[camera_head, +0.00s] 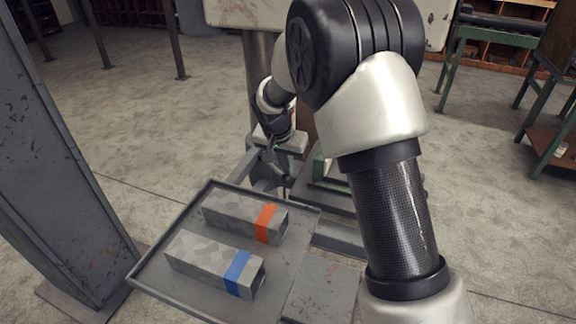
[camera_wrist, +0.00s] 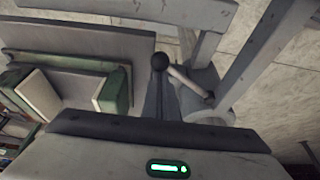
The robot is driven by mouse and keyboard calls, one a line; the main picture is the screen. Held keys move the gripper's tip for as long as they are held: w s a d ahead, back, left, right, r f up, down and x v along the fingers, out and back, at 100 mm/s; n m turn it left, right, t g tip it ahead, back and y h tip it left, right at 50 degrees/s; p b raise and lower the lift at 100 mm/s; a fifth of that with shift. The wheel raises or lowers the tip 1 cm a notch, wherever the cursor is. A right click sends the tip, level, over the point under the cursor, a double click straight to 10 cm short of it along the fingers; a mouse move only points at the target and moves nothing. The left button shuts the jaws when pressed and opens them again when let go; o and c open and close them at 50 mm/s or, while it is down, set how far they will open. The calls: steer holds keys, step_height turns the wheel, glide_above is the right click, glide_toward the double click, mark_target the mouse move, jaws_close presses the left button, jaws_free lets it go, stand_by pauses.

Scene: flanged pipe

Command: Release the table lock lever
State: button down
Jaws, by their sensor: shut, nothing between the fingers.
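The lock lever shows in the wrist view as a black ball knob (camera_wrist: 160,62) on a short pale rod (camera_wrist: 188,82). The rod runs down right to a round grey hub (camera_wrist: 208,107). My gripper (camera_wrist: 161,82) is shut and empty, its narrow dark fingers pointing at the knob. The fingertips appear right at the knob in the picture; I cannot tell whether they touch it. In the head view my gripper (camera_head: 268,155) is low beside the grey table frame (camera_head: 245,172), behind the tray. The lever cannot be made out clearly there.
A grey tray (camera_head: 150,283) in front holds two square tubes, one with an orange band (camera_head: 266,222), one with a blue band (camera_head: 237,272). A steel post (camera_head: 50,150) stands left. Grey frame bars (camera_wrist: 262,55) surround the lever. Green-framed benches stand at the right.

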steer(key=shift+s+a+f+m+h+b, duration=0.15)
steer(key=shift+s+a+m+h+b, duration=0.15)
steer(key=shift+s+a+m+b, duration=0.35)
steer(key=s+a+m+g+h+p, duration=0.1)
steer(key=a+m+g, duration=0.1)
steer(key=a+m, duration=0.7)
steer(key=shift+a+g+h, duration=0.3)
steer(key=shift+a+h, duration=0.1)
steer(key=shift+a, duration=0.1)
steer(key=shift+r, duration=0.2)
